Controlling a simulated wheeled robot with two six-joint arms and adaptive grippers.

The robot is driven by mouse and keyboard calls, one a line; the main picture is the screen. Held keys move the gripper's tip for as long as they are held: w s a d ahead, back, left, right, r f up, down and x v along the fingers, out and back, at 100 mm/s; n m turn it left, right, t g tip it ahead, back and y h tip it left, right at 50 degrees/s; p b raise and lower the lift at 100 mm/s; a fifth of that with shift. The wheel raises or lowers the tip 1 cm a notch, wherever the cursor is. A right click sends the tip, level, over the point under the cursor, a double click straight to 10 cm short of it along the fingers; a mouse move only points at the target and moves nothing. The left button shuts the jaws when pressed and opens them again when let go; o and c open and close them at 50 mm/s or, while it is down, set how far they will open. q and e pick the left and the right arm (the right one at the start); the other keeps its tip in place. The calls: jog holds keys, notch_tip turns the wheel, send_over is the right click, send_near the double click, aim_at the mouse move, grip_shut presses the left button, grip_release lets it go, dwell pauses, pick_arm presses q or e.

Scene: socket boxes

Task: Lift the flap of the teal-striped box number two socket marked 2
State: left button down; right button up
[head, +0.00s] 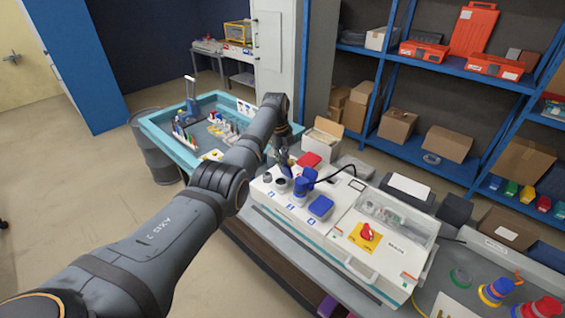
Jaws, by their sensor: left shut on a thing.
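The white box with a teal stripe (300,226) stands on the bench, with a row of sockets on its left part. Blue number labels sit in front of the sockets, too small to read. My left gripper (284,166) reaches down over the row, at the back of a grey round socket (281,186). It is shut on what looks like a socket flap, mostly hidden by the fingers. A blue plug (302,185) with a black cable stands just right of it. My right gripper is not in view.
A red switch (368,232) on a yellow plate is on the box's right part. A red lid (310,160) and an open carton (322,138) stand behind the row. A teal-edged tray table (160,142) is at the left. Coloured round plugs (495,290) sit at bottom right.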

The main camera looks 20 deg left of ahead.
pick_arm(q)
jog(key=shift+f, duration=0.1)
dwell(0.5)
jog(key=c, duration=1.4)
grip_release()
jog(key=shift+w, duration=0.1)
jog(key=r, duration=0.4)
jog(key=s+r, duration=0.1)
jog(key=r, duration=0.7)
jog(key=shift+s+a, duration=0.15)
jog(key=shift+a, duration=0.05)
